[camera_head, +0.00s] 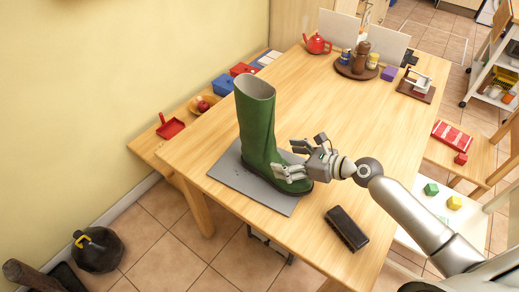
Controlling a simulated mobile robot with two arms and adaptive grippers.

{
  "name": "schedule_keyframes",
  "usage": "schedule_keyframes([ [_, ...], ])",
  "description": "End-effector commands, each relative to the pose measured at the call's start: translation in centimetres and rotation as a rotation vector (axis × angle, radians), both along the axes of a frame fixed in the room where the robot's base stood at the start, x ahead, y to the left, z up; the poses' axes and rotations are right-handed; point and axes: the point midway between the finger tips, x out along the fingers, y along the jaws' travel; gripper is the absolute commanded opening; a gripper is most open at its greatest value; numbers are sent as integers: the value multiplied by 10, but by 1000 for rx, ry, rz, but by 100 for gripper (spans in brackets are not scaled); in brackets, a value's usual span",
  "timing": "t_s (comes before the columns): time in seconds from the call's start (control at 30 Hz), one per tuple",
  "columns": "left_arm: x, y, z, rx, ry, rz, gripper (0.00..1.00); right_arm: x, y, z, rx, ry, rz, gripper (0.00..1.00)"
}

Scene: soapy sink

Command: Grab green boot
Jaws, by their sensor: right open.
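A green boot (256,128) stands upright on a grey mat (228,171) at the near left end of the wooden table. Its open top faces up and its toe points to the lower right. My right gripper (288,161) comes in from the right at the boot's foot. Its fingers are open, one near the ankle and one beside the toe, over the front of the foot. I cannot tell whether they touch the boot. My left gripper is not in view.
A dark brush (346,228) lies near the table's front edge, right of the mat. A red teapot (317,44) and a round tray with jars (357,71) stand at the far end. A bench (150,142) runs along the wall. The middle of the table is clear.

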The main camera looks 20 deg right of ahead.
Motion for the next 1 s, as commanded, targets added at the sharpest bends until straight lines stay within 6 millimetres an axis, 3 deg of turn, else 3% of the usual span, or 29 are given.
schedule_keyframes([
  [0.67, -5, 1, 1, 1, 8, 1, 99, 55, 46, -29, -2, -3, 3, 84],
  [1.0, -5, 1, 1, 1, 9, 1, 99, 59, 50, -33, -5, -2, 4, 83],
])
